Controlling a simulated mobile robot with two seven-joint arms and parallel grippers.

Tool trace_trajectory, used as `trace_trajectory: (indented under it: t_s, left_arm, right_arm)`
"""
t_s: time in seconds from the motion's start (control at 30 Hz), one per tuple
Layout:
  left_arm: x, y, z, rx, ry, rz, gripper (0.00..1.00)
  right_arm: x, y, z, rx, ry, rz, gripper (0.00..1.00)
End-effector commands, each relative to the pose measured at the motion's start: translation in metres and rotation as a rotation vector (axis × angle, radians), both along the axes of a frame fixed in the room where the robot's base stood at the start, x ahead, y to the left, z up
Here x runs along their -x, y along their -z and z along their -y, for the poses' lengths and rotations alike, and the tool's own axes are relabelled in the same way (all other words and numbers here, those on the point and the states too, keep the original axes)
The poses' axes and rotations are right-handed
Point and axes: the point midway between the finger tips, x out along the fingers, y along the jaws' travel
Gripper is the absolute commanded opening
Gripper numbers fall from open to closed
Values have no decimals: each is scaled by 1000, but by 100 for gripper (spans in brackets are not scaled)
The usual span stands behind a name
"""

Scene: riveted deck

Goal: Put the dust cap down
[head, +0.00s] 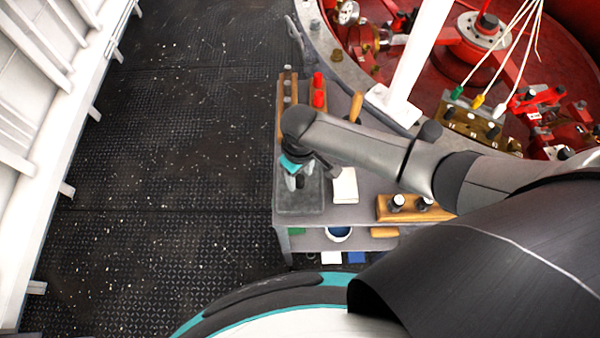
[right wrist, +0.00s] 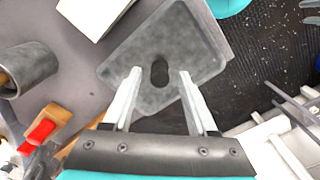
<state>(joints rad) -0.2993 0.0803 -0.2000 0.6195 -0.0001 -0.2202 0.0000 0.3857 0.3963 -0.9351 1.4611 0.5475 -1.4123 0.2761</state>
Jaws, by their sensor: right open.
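A small dark rounded piece, seemingly the dust cap (right wrist: 160,74), lies in the grey tray (right wrist: 130,70) in the right wrist view. My right gripper (right wrist: 157,78) is open and empty, with its two pale fingers apart over the tray and the dark piece between and beyond their tips. In the head view my right gripper (head: 297,182) points down over the same tray (head: 298,208) at the cart's left front corner. The cap cannot be made out there. My left gripper is not in view.
The grey cart top (head: 375,178) also carries a white block (head: 345,185), a wooden block with dark knobs (head: 412,210) and a wooden rack with red pieces (head: 318,91). A red pit with machinery (head: 487,38) lies behind. Dark deck (head: 170,170) is clear at left.

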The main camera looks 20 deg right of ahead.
Motion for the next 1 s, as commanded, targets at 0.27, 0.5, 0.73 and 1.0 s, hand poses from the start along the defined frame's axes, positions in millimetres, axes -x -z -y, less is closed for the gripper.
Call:
trace_trajectory:
  t_s: [0.27,0.5,0.73,1.0]
  left_arm:
    - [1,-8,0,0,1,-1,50]
    - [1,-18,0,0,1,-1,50]
    - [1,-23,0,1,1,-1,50]
    - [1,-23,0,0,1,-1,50]
  right_arm:
    - [-1,-29,0,-2,0,3,58]
    - [-1,-80,0,-2,0,3,58]
    - [-1,-115,0,0,1,1,58]
    - [0,-124,0,0,0,-1,58]
